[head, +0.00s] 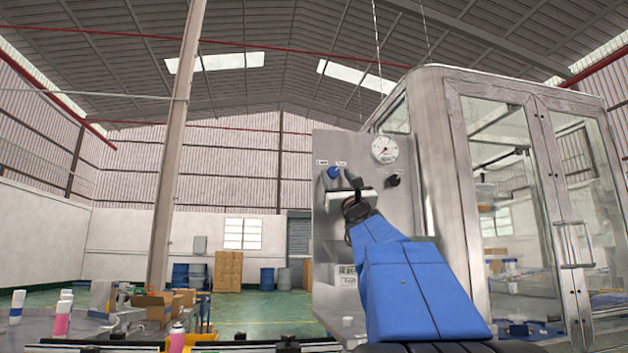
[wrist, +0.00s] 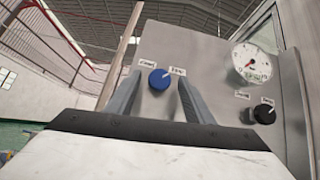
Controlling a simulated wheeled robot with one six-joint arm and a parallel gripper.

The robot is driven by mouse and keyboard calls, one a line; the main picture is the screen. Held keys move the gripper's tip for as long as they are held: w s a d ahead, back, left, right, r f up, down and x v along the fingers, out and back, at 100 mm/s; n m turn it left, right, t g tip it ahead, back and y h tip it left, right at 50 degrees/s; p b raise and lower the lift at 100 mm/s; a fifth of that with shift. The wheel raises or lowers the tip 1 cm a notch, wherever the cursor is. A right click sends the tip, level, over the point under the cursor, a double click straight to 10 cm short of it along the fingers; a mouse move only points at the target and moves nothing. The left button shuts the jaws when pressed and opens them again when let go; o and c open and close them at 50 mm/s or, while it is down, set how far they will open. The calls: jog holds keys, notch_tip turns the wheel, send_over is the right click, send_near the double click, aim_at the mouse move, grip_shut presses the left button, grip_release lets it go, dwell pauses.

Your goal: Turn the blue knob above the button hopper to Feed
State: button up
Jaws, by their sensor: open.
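The blue knob (head: 334,172) is on the upper left of a grey metal panel (head: 322,215), with a small white label at its upper left and another at its upper right. In the wrist view the blue knob (wrist: 159,79) shows between my two fingers, and its white pointer mark points to the upper right, toward the right label (wrist: 178,71). The label text is too small to read surely. My gripper (wrist: 158,92) is open and empty, with one finger on each side of the knob in the picture. I cannot tell whether the fingers touch it.
A black knob (head: 393,180) and a round white gauge (head: 384,149) are on the same panel, right of the blue knob. A glazed metal cabinet (head: 455,150) stands at the right. A bench with bottles and cardboard boxes (head: 152,307) is at the lower left.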

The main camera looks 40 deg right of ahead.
jog(key=shift+w+d+r, duration=0.15)
jog(key=shift+w+r, duration=0.1)
jog(key=shift+r, duration=0.05)
jog(key=c, duration=1.1)
jog(key=shift+o, duration=0.2)
